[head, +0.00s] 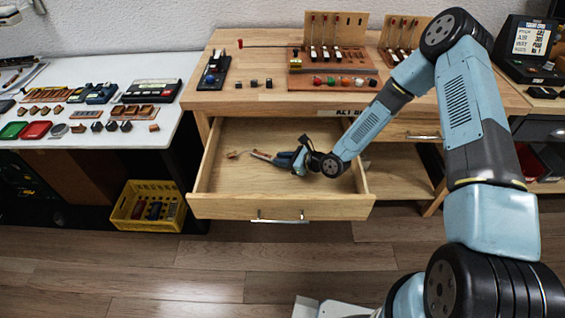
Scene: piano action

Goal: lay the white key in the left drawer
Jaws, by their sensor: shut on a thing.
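The left drawer (282,207) is pulled open below the bench top, with a bare wooden floor. My gripper (276,159) reaches down into the drawer from the right and is shut on a slim piece, which I take for the white key (261,155). Its brownish end sticks out to the left of the fingers, low over the drawer floor. The rest of it is hidden by the gripper, and I cannot tell whether it touches the floor. A small reddish-brown bit (232,155) shows in the drawer's left part.
The bench top (232,104) above holds a wooden stand (333,84) with keys and coloured pieces. A white table (80,140) with trays and small parts stands left. A yellow crate (149,222) sits on the floor. The drawer's front half is clear.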

